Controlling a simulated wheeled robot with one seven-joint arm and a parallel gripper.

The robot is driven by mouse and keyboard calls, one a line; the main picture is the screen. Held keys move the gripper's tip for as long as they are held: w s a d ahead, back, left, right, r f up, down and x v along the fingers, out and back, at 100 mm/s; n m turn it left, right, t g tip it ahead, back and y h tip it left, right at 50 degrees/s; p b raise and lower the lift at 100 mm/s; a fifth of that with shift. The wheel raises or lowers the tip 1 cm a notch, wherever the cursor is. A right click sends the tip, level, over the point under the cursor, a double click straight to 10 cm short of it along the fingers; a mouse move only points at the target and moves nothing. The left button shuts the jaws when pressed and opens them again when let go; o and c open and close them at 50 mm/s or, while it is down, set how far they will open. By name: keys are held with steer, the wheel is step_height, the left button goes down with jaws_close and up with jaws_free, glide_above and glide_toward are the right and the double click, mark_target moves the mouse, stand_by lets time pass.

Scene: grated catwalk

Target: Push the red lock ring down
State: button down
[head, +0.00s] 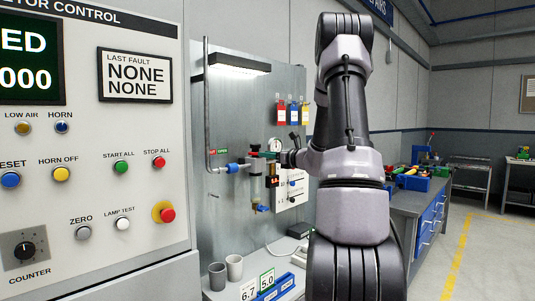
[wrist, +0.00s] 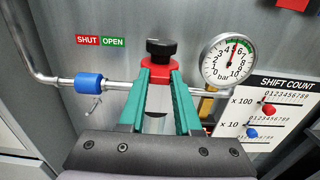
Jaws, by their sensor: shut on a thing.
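The red lock ring (wrist: 158,64) shows in the wrist view just under a black knob (wrist: 159,47), on a fitting in a metal pipe line. My gripper (wrist: 159,76) has its two green fingers on either side of the ring and is shut on it. The fingers and the gripper body hide most of the fitting below. In the head view the small fitting is far off on the grey panel, and my arm partly covers that area.
A round pressure gauge (wrist: 229,58) sits right of the fingers. A blue valve sleeve (wrist: 89,83) is on the pipe at left, below a SHUT/OPEN label (wrist: 101,41). A shift count board (wrist: 270,110) is at right. Two grey cups (head: 234,267) stand on the ledge below.

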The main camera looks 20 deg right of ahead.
steer(key=shift+f, duration=0.55)
steer(key=c, duration=0.6)
jaws_free()
steer(key=v, duration=1)
steer(key=shift+s, duration=0.4)
steer(key=shift+d, duration=0.15)
steer(key=shift+r, duration=0.1)
